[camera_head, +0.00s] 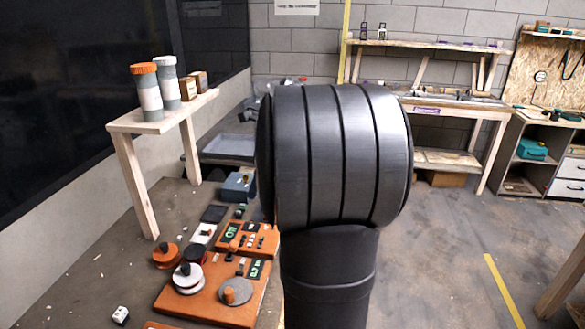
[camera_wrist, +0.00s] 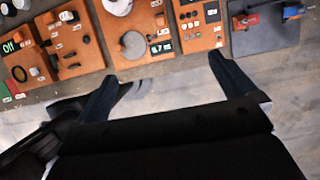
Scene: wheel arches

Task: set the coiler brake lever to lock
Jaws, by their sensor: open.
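I cannot pick out the coiler brake lever for certain in either view. An orange control panel (camera_head: 211,300) carries a grey disc (camera_head: 236,291) and a stacked white disc with a black knob (camera_head: 187,279). In the wrist view, a row of orange panels runs along the top, and the grey disc (camera_wrist: 134,46) shows on one of them. My gripper (camera_wrist: 162,68) is open and empty, its two dark fingers apart just below the panels' near edge. In the head view my arm hides the gripper and part of the bench.
A workbench (camera_head: 450,103) is at the back. The floor at right is mostly clear.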

